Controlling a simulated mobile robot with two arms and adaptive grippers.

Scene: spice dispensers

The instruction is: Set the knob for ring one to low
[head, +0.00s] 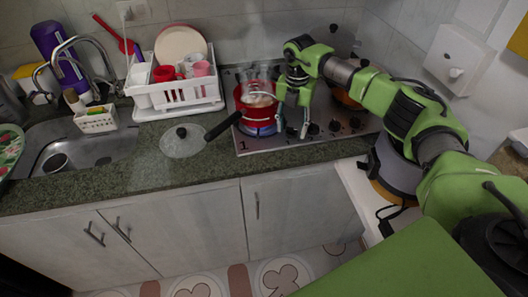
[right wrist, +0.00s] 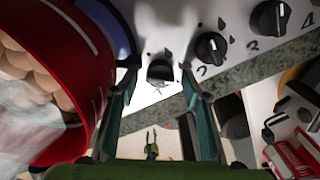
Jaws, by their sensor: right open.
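The stove (head: 290,143) has a row of dark knobs on its front strip, with a printed 1 near its left front corner. In the right wrist view the leftmost knob (right wrist: 161,70) sits between my open fingertips, with a small gap on both sides. My right gripper (head: 292,128) is open and points down at the knob strip, just right of the red pot; it also shows in the right wrist view (right wrist: 160,78). In the head view the gripper hides this knob. A small green two-pronged shape, possibly my left gripper, shows low in the right wrist view.
The red pot (head: 241,98) stands on the front left ring with a blue flame under it, close to my right gripper. Other knobs (head: 334,125) lie to the right. A white dish rack (head: 170,112) stands left.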

